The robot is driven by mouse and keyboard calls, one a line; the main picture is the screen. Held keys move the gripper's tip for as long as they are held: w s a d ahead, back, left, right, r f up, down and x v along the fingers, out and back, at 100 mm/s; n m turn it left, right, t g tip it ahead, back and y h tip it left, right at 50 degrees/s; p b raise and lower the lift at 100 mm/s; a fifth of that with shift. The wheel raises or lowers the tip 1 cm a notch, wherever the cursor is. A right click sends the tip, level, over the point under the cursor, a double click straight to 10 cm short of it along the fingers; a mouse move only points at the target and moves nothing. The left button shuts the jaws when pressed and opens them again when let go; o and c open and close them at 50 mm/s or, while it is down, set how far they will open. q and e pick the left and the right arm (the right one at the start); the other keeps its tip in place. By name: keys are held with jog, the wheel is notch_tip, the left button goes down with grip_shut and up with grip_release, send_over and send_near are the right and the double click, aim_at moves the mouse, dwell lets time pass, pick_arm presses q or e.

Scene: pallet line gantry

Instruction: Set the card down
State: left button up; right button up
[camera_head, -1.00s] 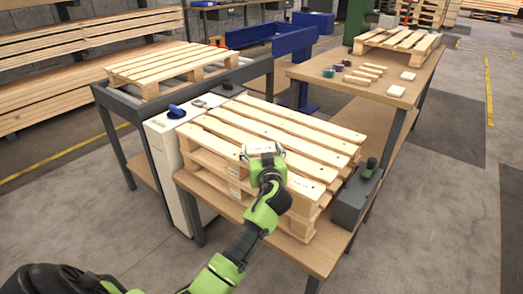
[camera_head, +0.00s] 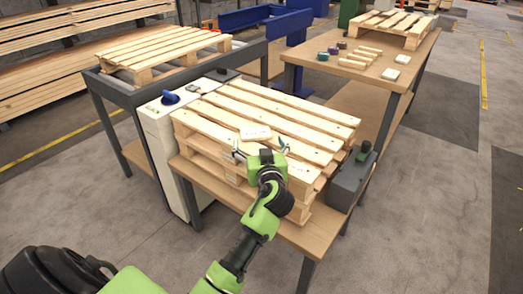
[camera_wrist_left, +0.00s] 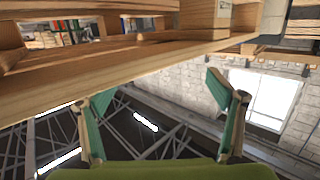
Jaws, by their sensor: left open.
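The card (camera_head: 256,133), a small pale cream piece, lies flat on the top boards of the front pallet stack (camera_head: 300,135), near its front edge. My left gripper (camera_head: 261,149) is open and empty just in front of the card, its two fingers spread and apart from it. In the left wrist view the open fingers (camera_wrist_left: 158,84) show with pallet wood above them; I cannot make out the card there. My right gripper is not in view.
A grey box with a dark green-topped item (camera_head: 350,180) stands right of the stack. A white cabinet (camera_head: 165,150) with a blue item is at the left. Another bench behind holds small blocks (camera_head: 368,52) and a pallet (camera_head: 395,25).

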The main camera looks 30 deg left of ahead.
pick_arm(q)
jog(key=v, duration=0.5)
jog(key=shift+s+d, duration=0.2)
jog(key=shift+s, duration=0.1)
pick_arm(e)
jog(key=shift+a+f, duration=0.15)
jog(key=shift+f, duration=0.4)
